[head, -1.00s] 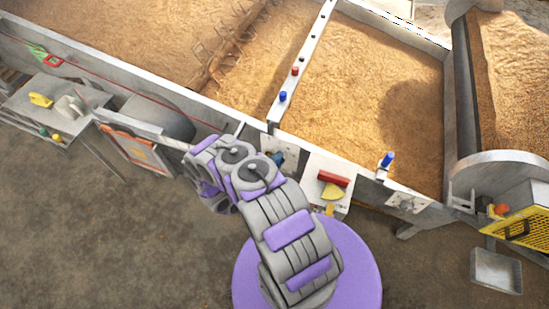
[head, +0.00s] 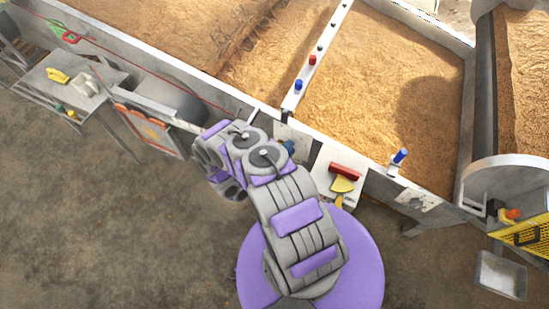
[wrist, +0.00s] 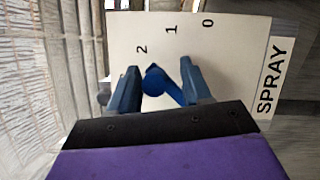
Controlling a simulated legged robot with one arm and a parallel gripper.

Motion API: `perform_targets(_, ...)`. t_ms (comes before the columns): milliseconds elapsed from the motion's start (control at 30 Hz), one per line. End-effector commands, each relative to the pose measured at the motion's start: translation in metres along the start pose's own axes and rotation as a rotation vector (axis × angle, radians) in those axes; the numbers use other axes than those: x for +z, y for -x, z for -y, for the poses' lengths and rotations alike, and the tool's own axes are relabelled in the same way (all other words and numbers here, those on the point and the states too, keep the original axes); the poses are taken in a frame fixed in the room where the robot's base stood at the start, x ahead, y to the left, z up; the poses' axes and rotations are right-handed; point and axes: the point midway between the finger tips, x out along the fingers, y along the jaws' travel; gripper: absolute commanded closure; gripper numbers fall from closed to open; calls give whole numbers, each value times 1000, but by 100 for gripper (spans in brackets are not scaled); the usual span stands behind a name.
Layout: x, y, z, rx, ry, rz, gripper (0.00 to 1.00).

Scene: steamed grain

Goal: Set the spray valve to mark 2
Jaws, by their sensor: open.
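The spray valve's white plate (wrist: 225,40) fills the upper middle of the wrist view, with marks 2, 1 and 0 in an arc and a SPRAY label (wrist: 271,77) at right. The valve's blue handle (wrist: 155,82) shows between the fingers of my gripper (wrist: 160,85), with a blue bar slanting down to the right. My gripper is open, one finger on each side of the handle. I cannot tell if either finger touches it, or which mark it points to. In the head view my arm hides the gripper.
A long trough of grain (head: 375,85) runs behind my arm. A bench (head: 60,90) stands at left, a grey bin (head: 502,275) at lower right. The floor between is clear.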

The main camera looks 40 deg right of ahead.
Motion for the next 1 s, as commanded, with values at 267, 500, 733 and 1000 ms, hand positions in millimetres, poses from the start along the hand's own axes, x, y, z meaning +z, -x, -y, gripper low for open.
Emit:
perform_targets(267, -1, 50, -2, -2, -2, -5, 52)
perform_targets(500, -2, 104, 2, -1, -1, -7, 52)
perform_targets(733, -3, 148, 2, -1, -2, -7, 52)
perform_targets(1000, -2, 169, 1, 0, -2, -3, 52)
